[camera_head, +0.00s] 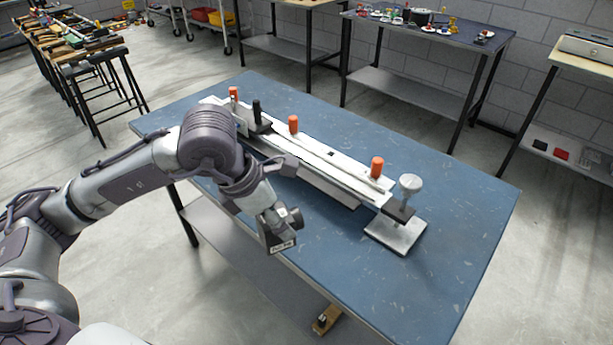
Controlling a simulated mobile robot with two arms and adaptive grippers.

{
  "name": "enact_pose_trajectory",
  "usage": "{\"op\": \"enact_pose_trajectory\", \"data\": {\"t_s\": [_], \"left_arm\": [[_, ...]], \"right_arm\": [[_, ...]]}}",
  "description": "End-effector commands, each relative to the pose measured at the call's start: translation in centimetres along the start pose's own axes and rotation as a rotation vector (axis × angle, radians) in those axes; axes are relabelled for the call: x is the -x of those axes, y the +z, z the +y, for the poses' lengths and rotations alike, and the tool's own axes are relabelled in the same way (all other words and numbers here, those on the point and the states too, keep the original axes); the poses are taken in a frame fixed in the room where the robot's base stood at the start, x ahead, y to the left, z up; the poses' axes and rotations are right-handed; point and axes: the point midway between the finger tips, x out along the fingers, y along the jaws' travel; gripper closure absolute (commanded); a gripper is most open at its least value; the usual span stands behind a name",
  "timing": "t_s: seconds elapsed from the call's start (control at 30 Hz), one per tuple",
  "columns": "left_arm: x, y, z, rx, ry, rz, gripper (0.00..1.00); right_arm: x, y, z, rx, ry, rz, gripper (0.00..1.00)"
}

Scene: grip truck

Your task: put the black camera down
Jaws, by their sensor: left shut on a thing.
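My left gripper (271,219) reaches in from the left and hangs over the near-left part of the blue workbench (400,290). It is shut on a small dark thing that I take for the black camera (284,238). That thing has a rounded dark part at its upper right and pale lettering on its lower face. The fingertips are hard to make out. It appears held above the bench top, near the front edge; the exact gap cannot be told. My right gripper is out of view.
A long pale rail assembly (335,172) with several orange knobs lies across the bench. A metal plate with a round-headed post (410,184) stands at its right end. Bare blue surface lies at the right and front. Other tables with small items (430,22) stand behind.

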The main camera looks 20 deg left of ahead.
Motion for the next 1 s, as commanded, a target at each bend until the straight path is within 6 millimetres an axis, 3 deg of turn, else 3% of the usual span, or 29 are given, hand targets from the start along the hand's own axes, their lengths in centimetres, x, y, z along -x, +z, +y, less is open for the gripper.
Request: {"op": "enact_pose_trajectory", "data": {"t_s": [0.5, 0.67, 1.0], "left_arm": [[-9.3, 6.9, 2.6, 0.004, -0.003, 0.000, 0.67], [-10.3, 7.3, 2.8, 0.001, -0.001, 0.002, 0.67], [-13.8, 5.8, 2.8, 0.002, -0.001, 0.002, 0.67]], "right_arm": [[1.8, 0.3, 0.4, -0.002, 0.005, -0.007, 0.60], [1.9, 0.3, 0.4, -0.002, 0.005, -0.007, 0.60], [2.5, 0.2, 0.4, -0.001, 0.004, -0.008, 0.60]]}}
